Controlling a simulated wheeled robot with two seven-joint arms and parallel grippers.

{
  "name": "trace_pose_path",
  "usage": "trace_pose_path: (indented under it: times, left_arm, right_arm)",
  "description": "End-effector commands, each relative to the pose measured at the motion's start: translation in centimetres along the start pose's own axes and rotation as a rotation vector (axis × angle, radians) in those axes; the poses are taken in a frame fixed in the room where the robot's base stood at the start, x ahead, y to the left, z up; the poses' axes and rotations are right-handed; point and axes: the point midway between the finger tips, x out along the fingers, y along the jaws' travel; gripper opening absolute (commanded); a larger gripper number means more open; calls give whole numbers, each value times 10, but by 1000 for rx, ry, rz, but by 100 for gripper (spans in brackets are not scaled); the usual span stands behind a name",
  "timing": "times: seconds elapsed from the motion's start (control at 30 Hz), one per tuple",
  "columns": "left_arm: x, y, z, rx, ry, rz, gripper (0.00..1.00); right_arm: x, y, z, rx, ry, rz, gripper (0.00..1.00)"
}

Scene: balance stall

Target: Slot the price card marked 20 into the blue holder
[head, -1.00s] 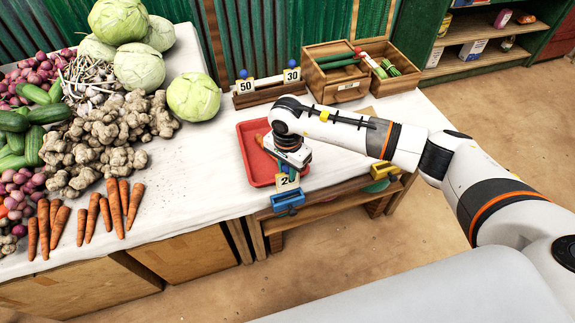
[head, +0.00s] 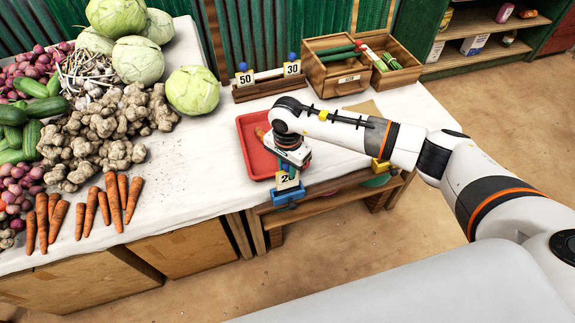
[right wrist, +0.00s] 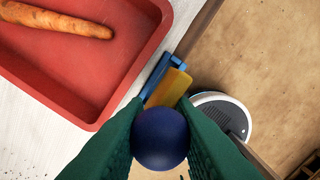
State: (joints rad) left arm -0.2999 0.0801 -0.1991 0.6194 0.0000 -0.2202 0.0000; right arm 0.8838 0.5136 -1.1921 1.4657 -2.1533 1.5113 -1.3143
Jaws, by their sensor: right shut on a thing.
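The price card marked 20 (head: 287,180) stands upright just above the blue holder (head: 288,197) at the table's front edge. Its lower edge meets the holder's top in the head view; I cannot tell whether it is inside the slot. My right gripper (head: 285,165) is shut on the card's blue ball knob, which shows between the green fingers in the right wrist view (right wrist: 160,138). Beyond the knob, a yellow piece, probably the card, lies against the blue holder (right wrist: 153,76). My left gripper is not in view.
A red tray (head: 246,142) with a carrot lies just behind the holder. A yellow holder (head: 381,165) is further right on the front edge. A wooden rack (head: 262,91) with cards 50 and 30 stands at the back, beside wooden boxes (head: 335,86). Vegetables fill the left.

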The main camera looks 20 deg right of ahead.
Motion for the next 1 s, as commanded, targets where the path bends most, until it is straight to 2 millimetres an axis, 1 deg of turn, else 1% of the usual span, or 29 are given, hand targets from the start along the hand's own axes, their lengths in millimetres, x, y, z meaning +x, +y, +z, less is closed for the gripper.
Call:
trace_pose_path:
  times: [0.27,0.73,1.0]
  left_arm:
    - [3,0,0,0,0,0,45]
    - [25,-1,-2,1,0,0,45]
    - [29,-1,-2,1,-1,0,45]
  right_arm:
    - [3,0,0,-1,0,0,0]
    - [26,0,0,-9,-1,3,0]
    - [30,0,0,-11,-2,3,0]
